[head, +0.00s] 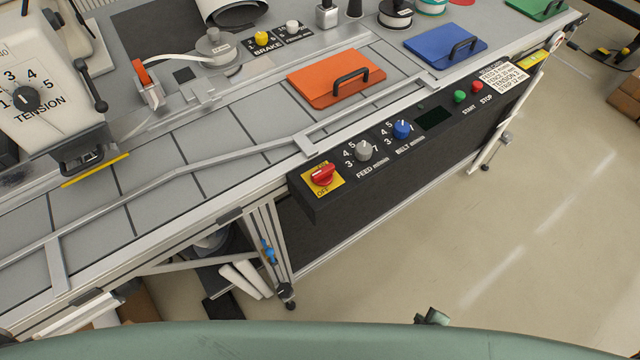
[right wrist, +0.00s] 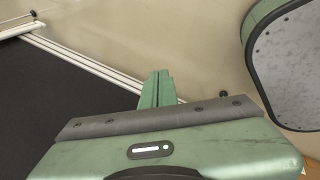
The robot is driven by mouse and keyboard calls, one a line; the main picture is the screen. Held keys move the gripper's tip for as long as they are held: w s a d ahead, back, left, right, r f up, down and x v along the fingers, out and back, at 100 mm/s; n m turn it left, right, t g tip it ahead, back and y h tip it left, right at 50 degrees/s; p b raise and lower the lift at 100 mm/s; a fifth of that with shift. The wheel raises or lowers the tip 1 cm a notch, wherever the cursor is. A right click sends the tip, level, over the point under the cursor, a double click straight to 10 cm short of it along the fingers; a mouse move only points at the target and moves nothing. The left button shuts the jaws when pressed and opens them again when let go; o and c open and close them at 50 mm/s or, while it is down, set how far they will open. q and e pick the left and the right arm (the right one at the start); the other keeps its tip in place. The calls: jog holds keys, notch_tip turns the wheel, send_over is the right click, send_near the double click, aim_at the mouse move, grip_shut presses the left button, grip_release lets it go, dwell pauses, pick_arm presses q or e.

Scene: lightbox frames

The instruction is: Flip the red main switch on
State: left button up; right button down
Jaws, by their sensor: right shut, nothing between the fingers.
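The red main switch (head: 321,174) is a rotary knob on a yellow plate (head: 338,183) at the left end of the black control panel (head: 420,140) in the head view. The word OFF shows on the plate below the knob. My right gripper (right wrist: 156,88) is shut and empty in the right wrist view, with its fingers together. The switch is not in that view. A small dark green part near the bottom of the head view may belong to my right arm. My right gripper is apart from the switch. My left gripper is not in view.
Right of the switch are a grey FEED knob (head: 363,150), a blue BELT knob (head: 402,129), a green START button (head: 460,97) and a red STOP button (head: 477,86). An orange hatch (head: 310,84) lies behind the panel. Open floor (head: 480,230) lies in front.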

aim_at(320, 177)
jog(key=w+a+r+n+t+y, duration=0.15)
jog(key=w+a+r+n, duration=0.25)
jog(key=w+r+n, duration=0.55)
jog(key=w+a+r+n+t+y, duration=0.1)
jog(key=w+a+r+n+t, duration=0.4)
jog(key=r, duration=0.7)
jog(key=s+a+r+n+y, duration=0.2)
jog(key=r+n, duration=0.3)
jog(key=r, duration=0.3)
jog(key=s+a+r+n+y, duration=0.2)
jog(key=a+r+n, duration=0.3)
jog(key=r, duration=0.3)
jog(key=s+a+r+n+y, duration=0.2)
jog(key=r+n, duration=0.4)
jog(key=r, duration=0.3)
jog(key=shift+s+a, duration=0.65)
jog(key=shift+a, duration=0.35)
jog(key=p+x, duration=0.1)
jog(key=x, duration=0.3)
jog(key=r+p+x, duration=0.1)
jog(key=x, duration=0.3)
jog(key=p+x, duration=0.2)
jog(key=x, duration=0.3)
jog(key=shift+w+a+r, duration=0.2)
jog(key=shift+w+r, duration=0.05)
jog(key=shift+r, duration=0.05)
jog(key=shift+w+a+f, duration=0.15)
jog(key=shift+w+a, duration=0.05)
jog(key=shift+w, duration=0.05)
jog(key=shift+w, duration=0.1)
